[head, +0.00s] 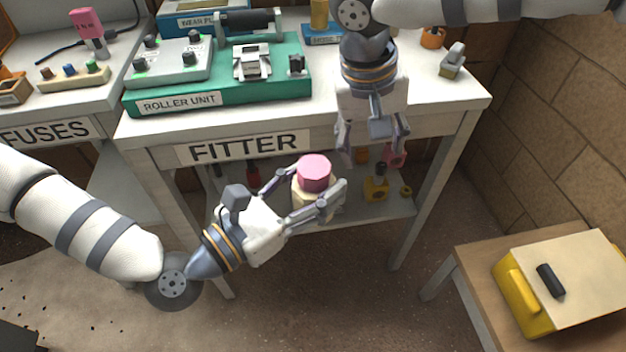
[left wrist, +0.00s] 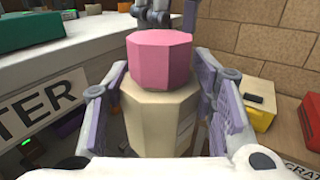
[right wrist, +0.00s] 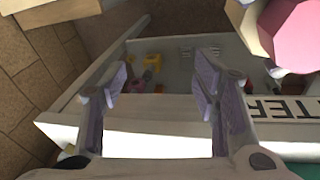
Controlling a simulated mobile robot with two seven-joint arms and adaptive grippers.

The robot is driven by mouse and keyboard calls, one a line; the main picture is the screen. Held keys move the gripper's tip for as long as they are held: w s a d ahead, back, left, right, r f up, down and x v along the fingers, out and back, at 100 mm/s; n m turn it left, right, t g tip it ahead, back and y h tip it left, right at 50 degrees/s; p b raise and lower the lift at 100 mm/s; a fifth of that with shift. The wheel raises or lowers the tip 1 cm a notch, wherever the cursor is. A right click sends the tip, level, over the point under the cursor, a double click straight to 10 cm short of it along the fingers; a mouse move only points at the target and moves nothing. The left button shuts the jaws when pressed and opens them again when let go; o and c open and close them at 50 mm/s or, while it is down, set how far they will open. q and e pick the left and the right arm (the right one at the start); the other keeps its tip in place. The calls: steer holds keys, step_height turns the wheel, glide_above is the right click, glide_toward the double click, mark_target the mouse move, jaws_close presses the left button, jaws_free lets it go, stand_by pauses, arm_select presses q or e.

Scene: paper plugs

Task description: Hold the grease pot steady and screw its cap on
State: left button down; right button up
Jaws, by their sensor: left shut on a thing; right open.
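The grease pot (head: 308,199) is cream and many-sided, and my left gripper (head: 316,196) is shut around it, holding it in the air in front of the FITTER bench. The pot also shows between the fingers in the left wrist view (left wrist: 160,112). The pink cap (head: 314,173) sits on top of the pot and looks level in the left wrist view (left wrist: 160,60); I cannot tell how tightly it is seated. My right gripper (head: 372,150) is open and empty, pointing down above and to the right of the cap. In the right wrist view the cap (right wrist: 300,35) is at the upper right, outside the fingers.
The FITTER bench (head: 440,95) carries a green roller unit (head: 215,90). Its lower shelf (head: 350,215) holds several small yellow, red and pink things. A low table (head: 470,262) with a yellow and cream box (head: 565,270) stands at the right. A brick wall closes the right side.

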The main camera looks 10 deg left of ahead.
mark_target(315, 166)
steer(key=s+a+r+n, duration=0.2)
steer(key=r, duration=0.1)
steer(key=s+a+r+n+g+y, duration=0.1)
steer(key=s+a+r+n, duration=0.1)
steer(key=a+r, duration=0.1)
steer(key=s+a+r+n+y, duration=0.1)
steer(key=s+a+r+n, duration=0.1)
steer(key=a+r, duration=0.1)
steer(key=shift+s+g, duration=0.3)
steer(key=shift+g, duration=0.1)
step_height(315, 166, down, 8)
steer(key=shift+f, duration=0.1)
